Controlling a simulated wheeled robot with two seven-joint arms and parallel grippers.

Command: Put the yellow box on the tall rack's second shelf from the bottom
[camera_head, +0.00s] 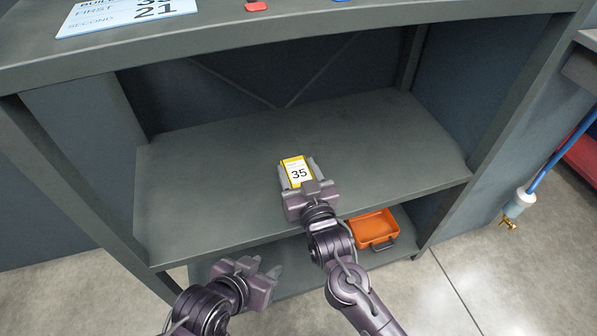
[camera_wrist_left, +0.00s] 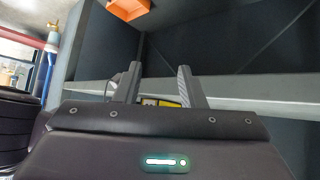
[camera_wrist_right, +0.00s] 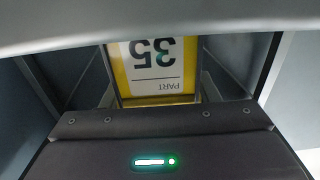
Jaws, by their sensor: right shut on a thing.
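The yellow box (camera_head: 297,172) has a white label reading 35. My right gripper (camera_head: 298,178) is shut on it, one finger along each side. They are over the middle shelf board (camera_head: 390,150) of the grey rack, inside its front edge; I cannot tell whether the box touches the board. The right wrist view shows the box (camera_wrist_right: 152,65) between the fingers, its label upside down. My left gripper (camera_head: 262,270) is empty and open, low in front of the rack. Its fingers (camera_wrist_left: 157,85) stand apart in the left wrist view.
An orange bin (camera_head: 373,228) sits on the bottom shelf (camera_head: 300,275). An upper board (camera_head: 300,40) overhangs the shelf, with a sign (camera_head: 125,12) and a red piece (camera_head: 256,7). Rack posts stand at both sides. The shelf around the box is clear. A blue hose (camera_head: 560,150) hangs at right.

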